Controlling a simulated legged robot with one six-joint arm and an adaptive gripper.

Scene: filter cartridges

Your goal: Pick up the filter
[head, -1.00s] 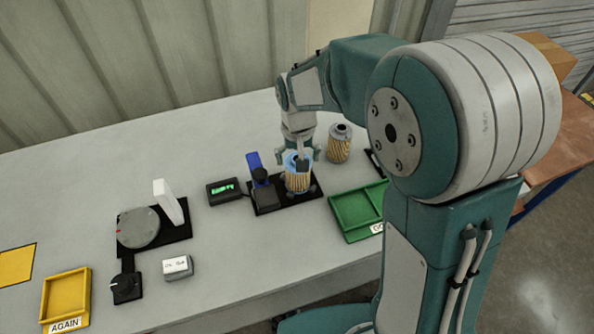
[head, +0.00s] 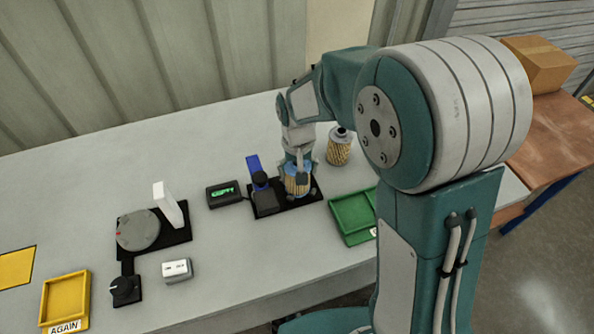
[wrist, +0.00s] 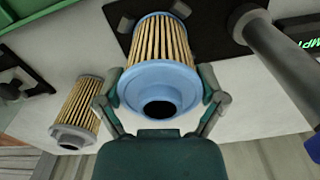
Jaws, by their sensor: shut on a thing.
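A filter cartridge (head: 298,184) with yellowish pleats and a blue end ring stands on a black fixture plate (head: 270,205). My gripper (head: 298,176) comes down on it from above. In the wrist view the filter (wrist: 160,52) sits between my two fingers (wrist: 161,100), which are shut on its sides near the blue ring. A second, similar filter (head: 339,148) stands on the table behind and to the right; it also shows at the left of the wrist view (wrist: 77,112).
A blue and black clamp-like device (head: 258,178) stands just left of the held filter, beside a small display (head: 222,193) with green text. A green tray (head: 345,232) lies to the right. A yellow AGAIN tray (head: 66,295) and a turntable (head: 138,230) are at left.

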